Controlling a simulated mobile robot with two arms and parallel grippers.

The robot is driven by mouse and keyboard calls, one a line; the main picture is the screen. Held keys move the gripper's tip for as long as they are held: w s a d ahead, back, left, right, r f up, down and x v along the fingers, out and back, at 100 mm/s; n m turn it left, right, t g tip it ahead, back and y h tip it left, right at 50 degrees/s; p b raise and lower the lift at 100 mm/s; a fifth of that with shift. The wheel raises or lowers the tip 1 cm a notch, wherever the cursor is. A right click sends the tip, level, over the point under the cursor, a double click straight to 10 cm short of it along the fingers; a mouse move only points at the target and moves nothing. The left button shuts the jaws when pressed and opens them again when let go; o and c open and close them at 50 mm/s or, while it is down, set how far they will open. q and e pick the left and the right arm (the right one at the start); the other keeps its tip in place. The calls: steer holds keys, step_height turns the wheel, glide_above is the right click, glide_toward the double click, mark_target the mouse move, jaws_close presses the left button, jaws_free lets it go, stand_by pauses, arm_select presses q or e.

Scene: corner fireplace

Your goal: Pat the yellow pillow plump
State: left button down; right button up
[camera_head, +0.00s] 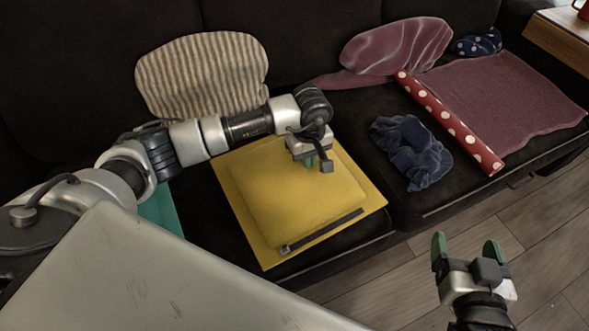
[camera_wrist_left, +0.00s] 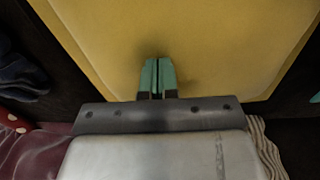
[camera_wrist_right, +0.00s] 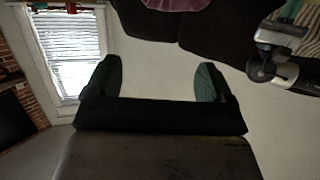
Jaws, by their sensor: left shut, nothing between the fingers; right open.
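The yellow pillow (camera_head: 290,195) lies flat on a yellow sheet (camera_head: 236,190) on the dark sofa seat. A dark strip (camera_head: 322,231) lies along its front side. My left gripper (camera_head: 319,165) is shut and empty, pointing down at the pillow's upper right part. In the left wrist view its green fingertips (camera_wrist_left: 157,65) are together over the yellow surface, with a faint shadow around them; I cannot tell whether they touch. My right gripper (camera_head: 466,248) is open and empty, above the floor in front of the sofa, apart from the pillow. Its spread fingers show in the right wrist view (camera_wrist_right: 155,85).
A striped cushion (camera_head: 203,75) leans on the backrest behind my left arm. To the right lie a crumpled blue cloth (camera_head: 412,152), a red dotted roll (camera_head: 450,122) and a mauve blanket (camera_head: 510,100). A teal item (camera_head: 162,212) lies left of the pillow. The wooden floor (camera_head: 540,220) is clear.

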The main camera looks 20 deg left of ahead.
arm_select(q)
steer(key=shift+r+p, duration=0.3)
steer(key=shift+r, duration=0.1)
step_height(320, 180, up, 2)
steer(key=shift+r+p, duration=0.15)
steer(key=shift+p, duration=0.5)
arm_select(e)
steer(key=s+d+f+g+h, duration=0.1)
steer(key=s+f+g, duration=0.2)
steer(key=f+g, duration=0.1)
steer(key=shift+s+d+f+g, duration=0.25)
steer(key=shift+s+d+g, duration=0.1)
steer(key=shift+d+g, duration=0.05)
